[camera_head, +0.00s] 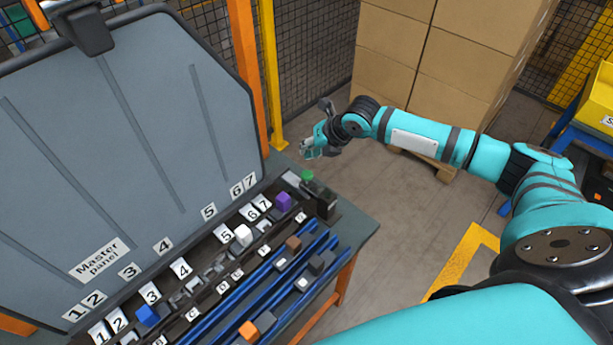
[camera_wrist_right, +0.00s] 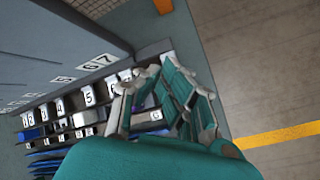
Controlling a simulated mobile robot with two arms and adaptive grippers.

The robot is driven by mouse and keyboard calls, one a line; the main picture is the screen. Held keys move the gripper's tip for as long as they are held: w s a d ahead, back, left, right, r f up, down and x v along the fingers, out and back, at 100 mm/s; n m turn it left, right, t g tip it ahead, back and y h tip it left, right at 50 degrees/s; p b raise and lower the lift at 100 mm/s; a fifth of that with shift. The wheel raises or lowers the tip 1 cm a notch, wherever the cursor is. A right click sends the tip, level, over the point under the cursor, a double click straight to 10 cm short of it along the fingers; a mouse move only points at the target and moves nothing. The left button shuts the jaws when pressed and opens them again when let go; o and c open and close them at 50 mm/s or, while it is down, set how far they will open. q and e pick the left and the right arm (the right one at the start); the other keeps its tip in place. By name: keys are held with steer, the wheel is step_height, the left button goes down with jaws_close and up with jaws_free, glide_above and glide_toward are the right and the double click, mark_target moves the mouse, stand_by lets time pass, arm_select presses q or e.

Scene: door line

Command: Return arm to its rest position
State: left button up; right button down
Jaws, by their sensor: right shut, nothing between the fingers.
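My right arm (camera_head: 413,138) comes in from the right in the head view, teal with dark joints, and reaches left past the cardboard boxes. My right gripper (camera_head: 308,150) is in the air beyond the far right end of the workbench, apart from it, shut and empty. It also shows in the right wrist view (camera_wrist_right: 162,82), above the floor and bench end. My left gripper is out of view.
A grey master panel (camera_head: 120,150) stands behind. Stacked boxes (camera_head: 440,60) stand behind my arm. Floor (camera_head: 400,230) right of the bench is clear.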

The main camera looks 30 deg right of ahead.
stand_by(0.4)
steer(key=s+a+f+m+g+y, duration=0.1)
steer(key=s+a+f+m, duration=0.2)
steer(key=s+a+m, duration=0.5)
steer(key=s+a+f+m+g, duration=0.1)
steer(key=s+a+f+m, duration=0.3)
steer(key=s+a, duration=0.55)
steer(key=s+d+m+g+h, duration=0.15)
steer(key=s+d+m, duration=0.25)
steer(key=s+m, duration=0.4)
steer(key=s+d+m+t+h, duration=0.1)
steer(key=s+d+m+h, duration=0.1)
steer(key=s+d+m, duration=0.6)
step_height(320, 180, down, 31)
steer(key=s+a+m+g+b, duration=0.1)
steer(key=a+m+g+b, duration=0.1)
steer(key=a+b, duration=0.15)
steer(key=s+d+f+g+b, duration=0.1)
steer(key=s+d+f+b, duration=0.2)
steer(key=s+f, duration=1.3)
steer(key=shift+d+f+h, duration=0.3)
steer(key=shift+f+h, duration=0.05)
steer(key=shift+f, duration=0.15)
